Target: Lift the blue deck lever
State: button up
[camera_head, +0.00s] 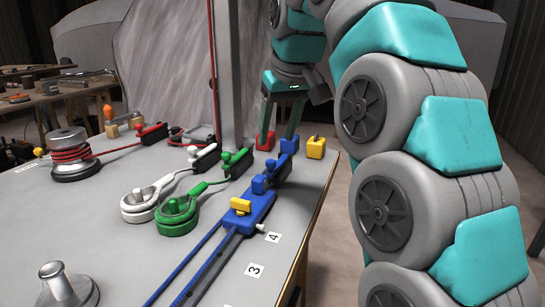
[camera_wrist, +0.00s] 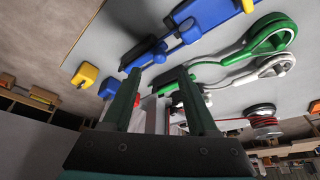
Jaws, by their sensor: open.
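The blue deck lever (camera_head: 260,184) sits on a dark fitting beyond a blue slider car on the grey table, on the right-hand row. Blue lever parts also show in the wrist view (camera_wrist: 190,34), above and right of the fingers. My gripper (camera_head: 278,137) is open and empty, its green fingers pointing down at the table's far right, beyond the lever. In the wrist view my gripper (camera_wrist: 158,74) shows a clear gap between its fingertips. I cannot tell its exact height above the table.
A red block (camera_head: 265,141), a blue block (camera_head: 289,146) and a yellow block (camera_head: 316,147) lie close around the fingertips. Green (camera_head: 230,160) and white (camera_head: 203,154) levers stand left of the blue one. A grey post (camera_head: 228,70) rises behind.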

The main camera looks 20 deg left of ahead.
aim_at(272, 160)
jog(key=shift+b+x, duration=0.3)
jog(key=shift+x, duration=3.25)
jog(key=shift+d, duration=0.1)
grip_shut()
